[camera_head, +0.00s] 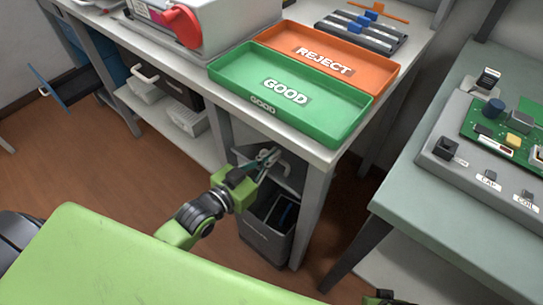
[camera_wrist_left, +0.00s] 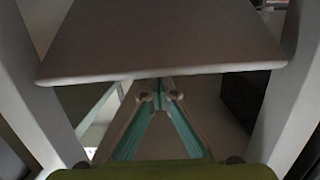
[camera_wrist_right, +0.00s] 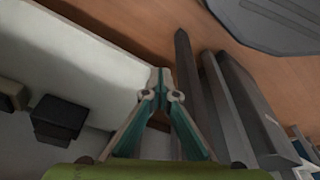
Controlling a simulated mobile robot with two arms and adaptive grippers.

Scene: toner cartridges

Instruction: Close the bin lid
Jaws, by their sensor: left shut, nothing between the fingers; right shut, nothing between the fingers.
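The dark grey bin (camera_head: 266,238) stands on the floor under the bench end, and its top is open with a dark inside. A pale grey panel (camera_head: 294,172), apparently its lid, is raised at the back of the bin. My left gripper (camera_head: 270,155) is shut and empty above the bin, close in front of that panel; whether they touch is unclear. In the left wrist view its tips (camera_wrist_left: 158,97) are together, below the edge of a wide grey panel (camera_wrist_left: 165,45) that I cannot surely identify. My right gripper (camera_wrist_right: 160,83) is shut and empty, away from the bin.
The bench above holds a green GOOD tray (camera_head: 335,124) and an orange REJECT tray (camera_head: 370,77). A bench leg (camera_head: 312,215) stands right beside the bin. A second table (camera_head: 400,190) stands at the right.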

